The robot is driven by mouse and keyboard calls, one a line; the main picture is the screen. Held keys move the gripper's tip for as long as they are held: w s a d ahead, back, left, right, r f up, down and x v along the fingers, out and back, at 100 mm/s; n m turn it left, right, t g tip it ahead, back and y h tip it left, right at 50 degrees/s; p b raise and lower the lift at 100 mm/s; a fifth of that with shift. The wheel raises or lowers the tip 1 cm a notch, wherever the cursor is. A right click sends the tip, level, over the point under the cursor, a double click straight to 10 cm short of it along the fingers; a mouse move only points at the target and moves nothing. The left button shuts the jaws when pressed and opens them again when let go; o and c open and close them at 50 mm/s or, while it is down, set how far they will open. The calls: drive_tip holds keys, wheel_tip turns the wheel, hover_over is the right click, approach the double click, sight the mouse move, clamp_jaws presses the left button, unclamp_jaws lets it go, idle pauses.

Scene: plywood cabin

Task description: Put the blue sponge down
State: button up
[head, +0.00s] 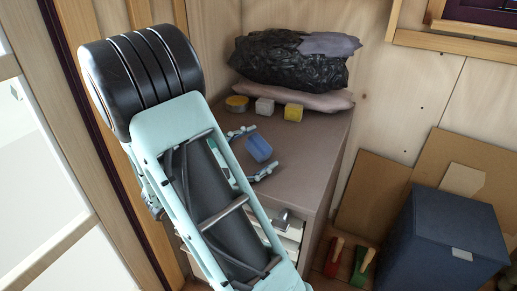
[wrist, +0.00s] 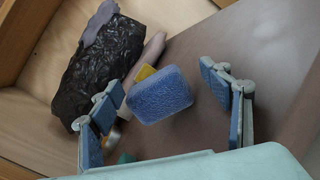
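The blue sponge (head: 258,149) is over the brown cabinet top (head: 312,150) in the head view, tilted. It also shows large in the wrist view (wrist: 160,97), between the two fingers. My gripper (head: 254,152) is open around it; in the wrist view the gripper (wrist: 161,82) shows a gap between the sponge and the blue pads on each side. I cannot tell whether the sponge rests on the top or is just above it.
At the back of the cabinet top lie a black bag (head: 290,58), a pinkish cushion (head: 290,93), a yellow cube (head: 293,112), a whitish cube (head: 265,106) and a round yellow tin (head: 237,102). The top's right part is clear. A dark blue box (head: 450,240) stands right.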

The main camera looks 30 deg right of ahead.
drive_tip(key=shift+a+r, duration=0.1)
drive_tip(key=shift+r, duration=0.05)
drive_tip(key=s+a+p, duration=0.1)
drive_tip(key=a+p, duration=0.1)
drive_tip(key=a, duration=0.9)
drive_tip(key=shift+s+a, duration=0.3)
drive_tip(key=shift+a, duration=0.05)
